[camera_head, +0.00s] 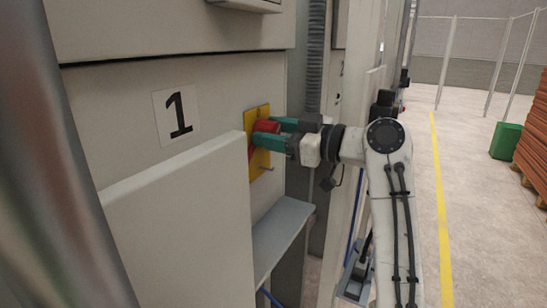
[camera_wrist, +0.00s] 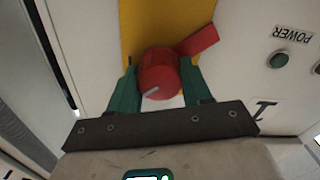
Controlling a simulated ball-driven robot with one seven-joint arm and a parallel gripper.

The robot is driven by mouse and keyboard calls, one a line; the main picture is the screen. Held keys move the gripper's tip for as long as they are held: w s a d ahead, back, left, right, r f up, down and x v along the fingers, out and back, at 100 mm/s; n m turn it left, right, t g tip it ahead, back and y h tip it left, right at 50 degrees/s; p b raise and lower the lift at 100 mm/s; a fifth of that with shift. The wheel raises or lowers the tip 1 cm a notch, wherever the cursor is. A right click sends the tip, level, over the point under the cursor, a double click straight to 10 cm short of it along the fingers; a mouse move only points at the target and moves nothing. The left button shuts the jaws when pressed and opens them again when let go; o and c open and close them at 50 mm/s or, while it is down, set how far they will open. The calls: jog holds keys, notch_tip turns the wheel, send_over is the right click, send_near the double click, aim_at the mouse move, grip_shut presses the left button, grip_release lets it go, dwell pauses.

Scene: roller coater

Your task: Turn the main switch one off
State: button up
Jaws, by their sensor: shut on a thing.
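The main switch one is a red rotary knob (camera_head: 266,127) on a yellow plate (camera_head: 265,170), on the cabinet face to the right of a "1" label (camera_head: 176,112). In the wrist view the red knob (camera_wrist: 158,74) has a pale mark on its front and a red tab (camera_wrist: 198,40) reaching to the upper right. My gripper (camera_head: 270,132) has green fingers, one on each side of the knob. It is shut on the knob. The wrist view shows both fingers against the knob's sides (camera_wrist: 159,88).
A light panel (camera_head: 180,215) stands out in front of the cabinet at the left, and a grey ledge (camera_head: 283,235) lies below the switch. The wrist view shows a green button (camera_wrist: 278,60) beside a "POWER" label (camera_wrist: 293,34). Open floor (camera_head: 480,220) lies to the right.

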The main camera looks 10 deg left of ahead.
jog(key=n+b, duration=0.4)
jog(key=b, duration=0.1)
jog(key=shift+f+n+b, duration=0.2)
jog(key=shift+n+b, duration=0.1)
jog(key=n+b, duration=0.3)
jog(key=n, duration=0.1)
jog(key=shift+r+n+b, duration=0.1)
jog(key=shift+n+b, duration=0.2)
jog(key=shift+n, duration=0.1)
jog(key=shift+s, duration=0.1)
jog(key=o, duration=1)
jog(key=shift+r, duration=0.1)
jog(key=shift+o, duration=0.2)
jog(key=v, duration=1)
jog(key=shift+d, duration=0.4)
jog(key=shift+s, duration=0.1)
